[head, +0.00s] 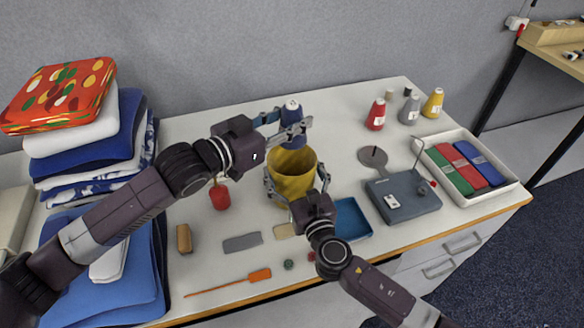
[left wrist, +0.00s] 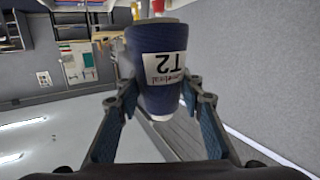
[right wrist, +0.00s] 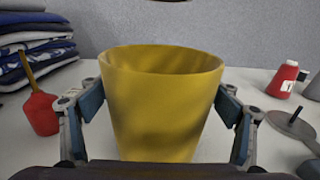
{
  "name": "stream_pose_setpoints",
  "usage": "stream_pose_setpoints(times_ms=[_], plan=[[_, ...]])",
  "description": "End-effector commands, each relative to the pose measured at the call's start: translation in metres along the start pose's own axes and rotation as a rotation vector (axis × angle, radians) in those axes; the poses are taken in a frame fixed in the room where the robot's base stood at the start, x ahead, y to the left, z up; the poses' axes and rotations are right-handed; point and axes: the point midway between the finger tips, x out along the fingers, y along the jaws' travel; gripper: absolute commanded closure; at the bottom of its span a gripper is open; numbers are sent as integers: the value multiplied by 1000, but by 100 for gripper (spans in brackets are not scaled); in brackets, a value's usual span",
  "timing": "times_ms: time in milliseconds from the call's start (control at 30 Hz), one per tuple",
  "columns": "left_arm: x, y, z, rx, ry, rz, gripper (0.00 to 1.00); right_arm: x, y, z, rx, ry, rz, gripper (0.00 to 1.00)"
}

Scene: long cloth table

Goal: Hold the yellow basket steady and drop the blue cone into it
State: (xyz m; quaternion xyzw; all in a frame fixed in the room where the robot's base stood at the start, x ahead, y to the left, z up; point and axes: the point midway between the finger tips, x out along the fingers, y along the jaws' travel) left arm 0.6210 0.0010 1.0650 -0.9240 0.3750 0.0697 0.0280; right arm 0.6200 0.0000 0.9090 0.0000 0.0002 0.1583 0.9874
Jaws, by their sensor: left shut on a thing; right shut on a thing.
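The blue cone (head: 291,128) is a dark blue thread cone with a white label. My left gripper (head: 294,134) is shut on it and holds it just above the far side of the yellow basket's mouth. The cone fills the middle of the left wrist view (left wrist: 158,68), with a finger on each side. The yellow basket (head: 292,176) stands upright on the table with its mouth open upward. My right gripper (head: 297,184) is shut on it, with fingers on opposite sides, as the right wrist view shows the basket (right wrist: 160,110). The basket's bottom inside is hidden.
Red (head: 376,115), grey (head: 409,110) and yellow (head: 433,103) cones stand at the back right. A blue tray (head: 350,219) and a grey scale-like device (head: 402,200) lie right of the basket. A white tray (head: 509,186) holds folded cloths. Folded fabric (head: 88,150) is stacked at left.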

Motion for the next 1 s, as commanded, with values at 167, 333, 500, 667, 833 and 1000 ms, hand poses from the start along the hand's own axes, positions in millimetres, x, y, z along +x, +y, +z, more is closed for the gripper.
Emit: stream_pose_setpoints(times_ms=[167,333,500,667,833,1000], plan=[[2,0,12,-1,0,1,95,0,0,0,0,1,0,42],[4,0,24,0,1,0,95,0,0,0,0,1,0,42],[6,0,36,-1,0,0,95,0,0,0,0,1,0,42],[7,0,47,0,0,0,95,0,0,0,0,1,0,42],[9,0,58,0,1,0,95,0,0,0,0,1,0,42],[10,0,64,1,2,0,95,0,0,0,0,1,0,42]])
